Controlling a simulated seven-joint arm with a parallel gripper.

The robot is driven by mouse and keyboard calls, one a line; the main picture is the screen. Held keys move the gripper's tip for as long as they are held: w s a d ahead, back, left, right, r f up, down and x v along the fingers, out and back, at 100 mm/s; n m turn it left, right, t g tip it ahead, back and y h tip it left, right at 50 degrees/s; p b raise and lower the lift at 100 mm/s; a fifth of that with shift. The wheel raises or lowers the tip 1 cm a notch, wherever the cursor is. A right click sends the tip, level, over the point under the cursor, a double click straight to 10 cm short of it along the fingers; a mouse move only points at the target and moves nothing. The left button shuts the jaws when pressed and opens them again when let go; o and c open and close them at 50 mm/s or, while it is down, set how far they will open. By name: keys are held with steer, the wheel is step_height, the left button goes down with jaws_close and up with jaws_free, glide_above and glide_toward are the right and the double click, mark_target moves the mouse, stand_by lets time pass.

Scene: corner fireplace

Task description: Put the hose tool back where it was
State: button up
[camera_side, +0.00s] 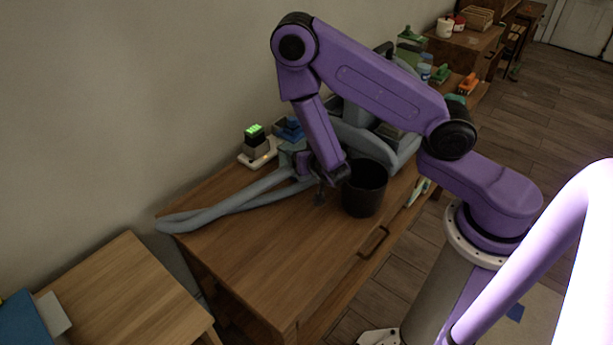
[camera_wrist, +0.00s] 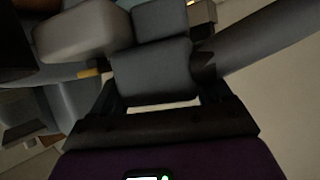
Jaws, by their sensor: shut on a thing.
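The hose tool (camera_wrist: 155,72) is a blue-grey block. In the wrist view it sits between the fingers of my gripper (camera_wrist: 155,95), which is shut on it. A grey tube runs from beside it to the upper right. In the side view the tool (camera_side: 290,158) shows partly behind my purple wrist, low over the table's back part. My gripper (camera_side: 302,163) is mostly hidden there by the wrist. A long grey hose (camera_side: 225,208) loops left over the table's edge. A bulky grey machine body (camera_side: 378,138) stands behind my arm. I cannot tell whether the tool touches anything below.
A black bucket (camera_side: 364,190) stands close to the right of my wrist. A white base (camera_side: 262,154) with a green-lit device (camera_side: 254,132) is by the wall. The wooden table (camera_side: 270,245) is clear at the front. A lower wooden table (camera_side: 125,290) stands at left.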

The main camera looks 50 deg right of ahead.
steer(key=shift+f, duration=4.05)
steer(key=shift+f, duration=0.1)
steer(key=o, duration=1.4)
steer(key=shift+s+a+r, duration=0.15)
steer(key=shift+s+r, duration=0.05)
steer(key=shift+r, duration=0.05)
steer(key=v, duration=1.1)
